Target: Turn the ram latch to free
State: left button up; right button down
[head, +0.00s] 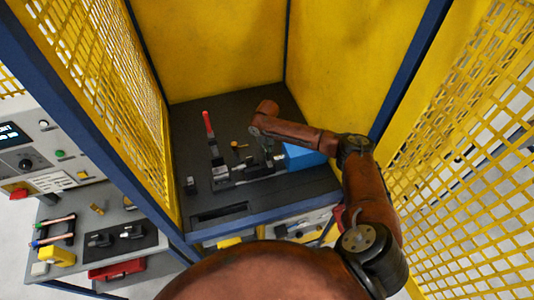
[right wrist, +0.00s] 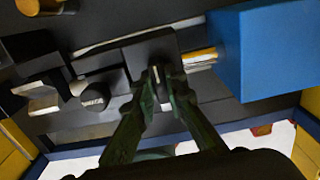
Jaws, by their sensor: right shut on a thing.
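The ram is a blue block (head: 305,158) with a bright rod on the dark bench inside the yellow cage. It also shows at the right of the right wrist view (right wrist: 272,50), its rod (right wrist: 200,60) reaching left into a black block (right wrist: 150,50). My right gripper (head: 268,162) reaches down just left of the blue block. In the right wrist view its fingers (right wrist: 157,90) are closed around a small upright tab, which looks like the ram latch (right wrist: 156,74), at the front of the black block. The fingers hide much of the latch. My left gripper is in neither view.
A red-handled lever (head: 208,124) stands left of the fixture, with a brass piece (head: 238,146) near it. Yellow cage walls (head: 225,45) close in the back and sides. A grey control panel (head: 40,145) and a lower side bench with tubes lie outside at left.

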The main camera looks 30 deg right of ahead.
aim_at(267, 153)
jog(key=c, duration=2)
grip_release()
jog(key=shift+o, duration=0.2)
jog(key=shift+r, duration=0.15)
notch_tip(267, 153, up, 12)
